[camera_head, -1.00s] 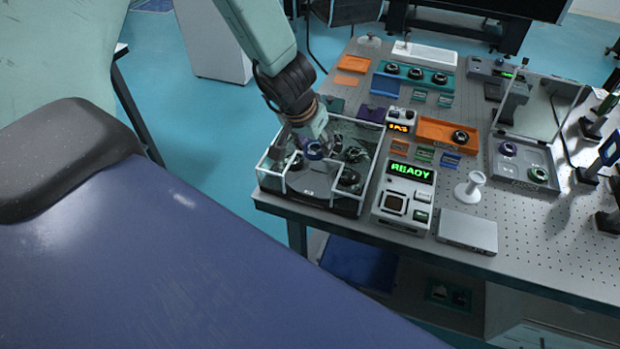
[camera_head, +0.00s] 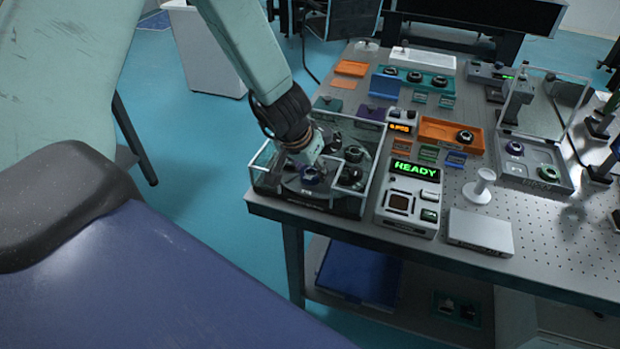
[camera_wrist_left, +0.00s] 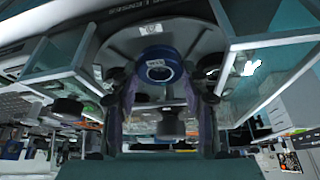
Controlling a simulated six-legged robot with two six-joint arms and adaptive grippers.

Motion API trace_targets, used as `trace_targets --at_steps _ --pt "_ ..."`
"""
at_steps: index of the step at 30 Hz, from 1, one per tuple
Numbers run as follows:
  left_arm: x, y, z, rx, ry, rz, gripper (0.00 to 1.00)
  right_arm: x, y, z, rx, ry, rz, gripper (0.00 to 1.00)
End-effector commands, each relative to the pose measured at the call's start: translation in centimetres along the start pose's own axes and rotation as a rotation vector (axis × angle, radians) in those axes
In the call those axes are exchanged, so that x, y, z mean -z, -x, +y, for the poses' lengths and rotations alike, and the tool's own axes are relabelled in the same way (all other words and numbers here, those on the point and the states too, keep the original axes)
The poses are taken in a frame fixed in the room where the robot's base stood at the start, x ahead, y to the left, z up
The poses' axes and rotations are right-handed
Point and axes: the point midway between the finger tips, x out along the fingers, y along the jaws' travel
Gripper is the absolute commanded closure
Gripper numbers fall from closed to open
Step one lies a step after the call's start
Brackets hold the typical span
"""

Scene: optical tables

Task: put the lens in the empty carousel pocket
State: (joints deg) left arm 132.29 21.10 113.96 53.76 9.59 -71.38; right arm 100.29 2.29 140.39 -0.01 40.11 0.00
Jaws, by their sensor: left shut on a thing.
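The carousel is a dark round turntable inside a clear-walled box (camera_head: 262,180) at the table's near left corner. My left gripper (camera_head: 306,168) reaches down into the box from above. It is shut on a blue-ringed lens (camera_head: 311,176), low over the front part of the carousel. In the left wrist view the blue-ringed lens (camera_wrist_left: 158,66) sits between the two fingers (camera_wrist_left: 162,92). Other dark lenses (camera_head: 350,176) stand in pockets to the right and behind. The pocket under the held lens is hidden, and I cannot tell whether the lens touches the carousel. My right gripper is out of view.
The box's clear walls stand close around the gripper. Right of it is a device with a green READY display (camera_head: 415,171), then a white stand (camera_head: 480,188) and a grey box (camera_head: 480,231). An orange tray (camera_head: 437,131) and a teal tray (camera_head: 432,77) lie farther back.

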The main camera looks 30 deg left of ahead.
Motion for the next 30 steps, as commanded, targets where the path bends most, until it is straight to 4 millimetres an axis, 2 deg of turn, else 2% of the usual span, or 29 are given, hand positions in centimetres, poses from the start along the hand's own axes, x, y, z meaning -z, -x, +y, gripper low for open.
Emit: trace_targets --at_steps 1,3,17,18,25,30 --pt "-0.38 -0.95 0.00 0.000 0.000 0.000 0.91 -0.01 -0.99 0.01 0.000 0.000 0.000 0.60" --pt "-0.52 -1.31 0.00 0.000 -0.001 0.000 0.91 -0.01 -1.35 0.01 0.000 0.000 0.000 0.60" --pt "-0.65 -1.62 0.02 0.000 -0.001 0.000 0.91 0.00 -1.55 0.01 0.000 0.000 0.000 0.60" --pt "-0.65 -1.61 0.02 0.000 -0.001 0.000 0.53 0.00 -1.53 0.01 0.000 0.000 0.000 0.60" --pt "-0.63 -1.55 0.02 0.000 -0.001 0.000 0.34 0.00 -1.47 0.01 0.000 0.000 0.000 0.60" --pt "-0.64 -1.55 0.02 0.000 -0.001 0.000 0.32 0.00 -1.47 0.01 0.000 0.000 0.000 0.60"
